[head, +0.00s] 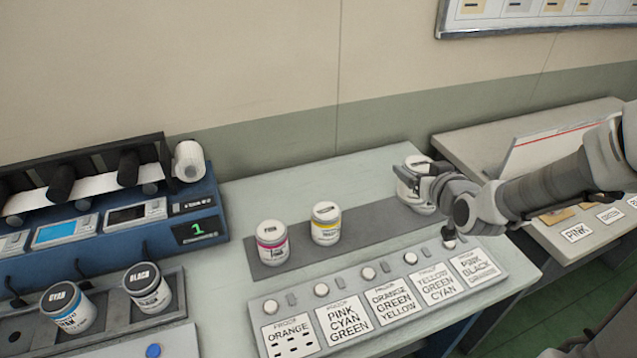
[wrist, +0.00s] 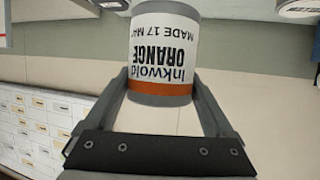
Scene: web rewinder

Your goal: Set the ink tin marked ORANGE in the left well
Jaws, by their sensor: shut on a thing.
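The ink tin marked ORANGE (wrist: 163,52) fills the middle of the wrist view, white with an orange band, its lettering upside down. My gripper (wrist: 160,88) is shut on it, one finger on each side. In the head view this tin (head: 411,187) is at the right end of the dark mat, with my gripper (head: 428,186) partly covering it. I cannot tell whether it touches the mat. The well rack (head: 112,313) is at the lower left. A tin marked CYAN (head: 68,309) and one marked BLACK (head: 148,289) stand in it. Its left end is cut off.
A pink-banded tin (head: 272,245) and a yellow-banded tin (head: 326,224) stand on the dark mat (head: 376,226), left of my gripper. A sloped panel of proof cards and knobs (head: 290,338) runs along the front. The blue machine (head: 197,204) stands behind the rack.

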